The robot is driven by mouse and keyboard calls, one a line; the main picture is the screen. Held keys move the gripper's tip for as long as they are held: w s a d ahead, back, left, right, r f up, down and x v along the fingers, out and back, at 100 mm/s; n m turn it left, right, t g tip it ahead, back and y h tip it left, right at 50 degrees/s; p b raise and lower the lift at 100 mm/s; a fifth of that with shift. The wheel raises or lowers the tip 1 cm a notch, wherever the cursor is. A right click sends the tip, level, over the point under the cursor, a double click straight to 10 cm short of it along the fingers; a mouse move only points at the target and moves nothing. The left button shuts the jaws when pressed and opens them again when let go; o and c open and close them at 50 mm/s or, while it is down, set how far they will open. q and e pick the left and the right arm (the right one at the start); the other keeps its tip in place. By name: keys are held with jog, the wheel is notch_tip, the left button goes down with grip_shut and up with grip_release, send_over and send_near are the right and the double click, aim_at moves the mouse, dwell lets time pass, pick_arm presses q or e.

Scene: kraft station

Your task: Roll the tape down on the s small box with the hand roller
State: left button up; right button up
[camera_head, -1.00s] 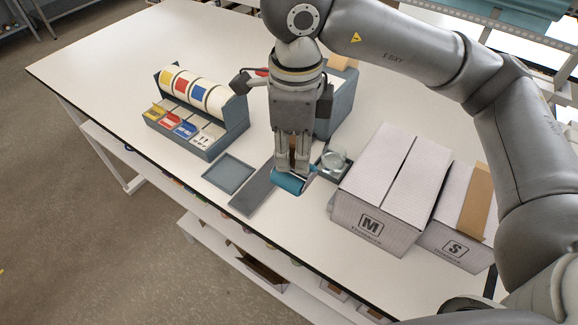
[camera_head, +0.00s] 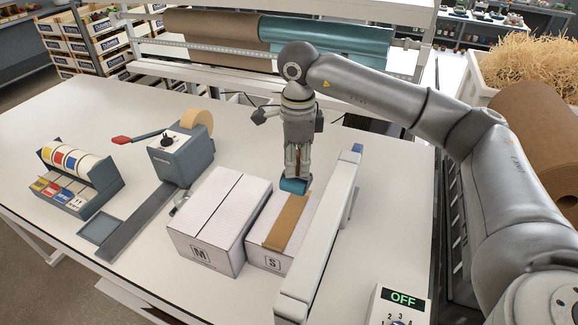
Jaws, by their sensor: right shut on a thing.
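The s small box (camera_head: 268,261) stands on the white table beside the larger M box (camera_head: 219,217). A strip of brown tape (camera_head: 285,228) runs lengthwise along the top of the small box. My right gripper (camera_head: 295,172) points down and is shut on the hand roller (camera_head: 294,186), whose blue roll shows below the fingers. The roller is at the far end of the tape strip; whether it touches the tape I cannot tell. My left gripper is not in view.
A long pale bar-shaped device (camera_head: 322,235) stands close to the right of the small box. A tape dispenser (camera_head: 180,155) and a label rack (camera_head: 75,180) are at left. An OFF display unit (camera_head: 401,300) is at front right. Paper rolls (camera_head: 215,38) hang behind.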

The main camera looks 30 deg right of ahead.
aim_at(297, 176)
jog(key=shift+d, duration=0.2)
jog(key=shift+w+a+f+b, duration=0.1)
jog(key=shift+f+b, duration=0.15)
jog(key=shift+f, duration=0.15)
jog(key=shift+w+a+f+b, duration=0.1)
jog(key=shift+f+b, duration=0.1)
jog(key=shift+f, duration=0.55)
notch_tip(297, 176, down, 2)
jog(key=shift+s+d+f+b, duration=0.1)
jog(key=shift+d+b, duration=0.05)
jog(key=shift+b, duration=0.6)
jog(key=shift+f, duration=0.2)
jog(key=shift+f+b, duration=0.6)
jog(key=shift+b, duration=0.05)
